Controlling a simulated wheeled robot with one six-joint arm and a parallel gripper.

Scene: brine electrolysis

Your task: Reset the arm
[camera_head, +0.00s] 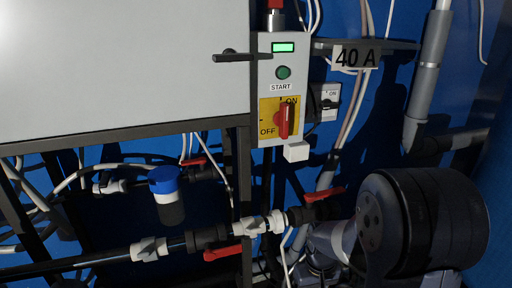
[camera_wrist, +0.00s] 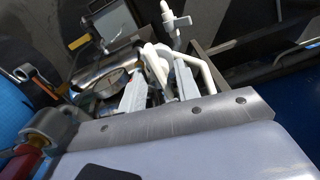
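My gripper (camera_wrist: 160,85) shows in the wrist view, beyond a grey metal edge. Its two pale grey fingers stand apart. White bent pieces show around the fingers, and I cannot tell whether they touch them. I see nothing clearly held. In the head view my arm (camera_head: 425,220) is folded at the lower right, a large black round joint in front. My gripper is not clearly visible there.
A control box (camera_head: 284,90) has a lit green display, a green START button (camera_head: 283,72) and a red rotary switch (camera_head: 285,121) on a yellow plate. Pipes with red-handled valves (camera_head: 224,253) run below. A large white panel (camera_head: 120,65) fills the upper left.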

